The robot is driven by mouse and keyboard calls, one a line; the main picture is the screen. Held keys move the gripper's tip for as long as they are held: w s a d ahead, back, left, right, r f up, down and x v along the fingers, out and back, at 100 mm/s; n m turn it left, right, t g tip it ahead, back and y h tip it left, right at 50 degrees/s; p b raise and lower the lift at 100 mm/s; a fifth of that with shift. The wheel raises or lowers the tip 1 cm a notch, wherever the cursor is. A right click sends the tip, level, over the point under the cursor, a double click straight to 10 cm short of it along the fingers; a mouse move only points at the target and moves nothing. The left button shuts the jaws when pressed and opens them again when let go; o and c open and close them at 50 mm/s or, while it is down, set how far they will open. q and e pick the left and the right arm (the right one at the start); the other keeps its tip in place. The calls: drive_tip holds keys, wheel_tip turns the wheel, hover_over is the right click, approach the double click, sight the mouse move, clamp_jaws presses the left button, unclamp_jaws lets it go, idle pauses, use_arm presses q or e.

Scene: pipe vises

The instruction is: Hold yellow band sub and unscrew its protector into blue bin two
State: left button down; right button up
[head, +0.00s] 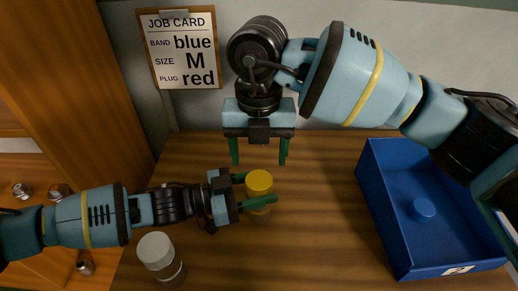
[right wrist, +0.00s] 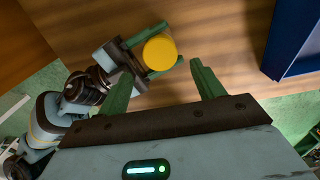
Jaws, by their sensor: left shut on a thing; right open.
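A sub with a yellow protector (head: 259,181) on top stands upright on the wooden table. The protector also shows from above in the right wrist view (right wrist: 160,52). My left gripper (head: 259,191) is shut on the sub below the protector, one green finger on each side. Most of the sub's body and any band on it are hidden. My right gripper (head: 260,157) is open and empty, pointing down above and behind the protector, apart from it. A blue bin (head: 398,228) stands at the right; its small front label is too small to read.
A blue cap (head: 423,210) lies in the bin. A white-capped clear sub (head: 157,251) stands at the front left. Several metal fittings (head: 58,192) are on the wooden shelf at the left. A job card (head: 180,47) hangs on the wall. The table between sub and bin is clear.

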sight(259, 179)
drive_tip(key=shift+f, duration=3.85)
drive_tip(key=c, duration=1)
drive_tip(key=n, duration=0.6)
drive_tip(key=shift+n, duration=0.3)
drive_tip(key=o, duration=1.1)
drive_tip(key=shift+r, duration=0.15)
